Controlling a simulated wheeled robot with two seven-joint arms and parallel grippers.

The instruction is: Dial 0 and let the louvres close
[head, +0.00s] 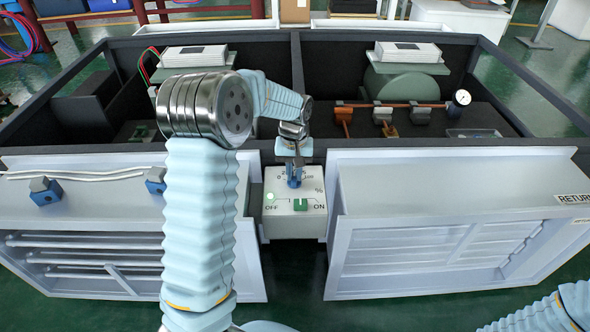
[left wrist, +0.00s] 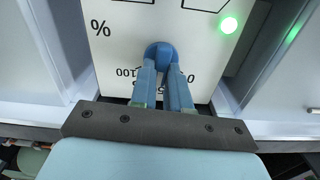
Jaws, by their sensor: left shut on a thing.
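A white control box (head: 281,226) stands between the two damper boxes. Its face has a percent scale, a lit green lamp (head: 270,196) and a green switch (head: 301,204) between OFF and ON. My left gripper (head: 294,181) reaches down to the blue dial knob (left wrist: 160,52). In the left wrist view its two blue fingers (left wrist: 161,82) are closed on the knob. The fingers hide part of the scale; I cannot tell the exact setting. Slats show in the left louvre (head: 90,258) and the right louvre (head: 430,245). My right gripper is out of frame.
The right damper box carries a RETURN label (head: 574,199). Behind the louvres are open dark bays with a copper pipe (head: 390,104), a round gauge (head: 462,97) and white actuators (head: 407,50). White cable (head: 75,173) lies on the left box top.

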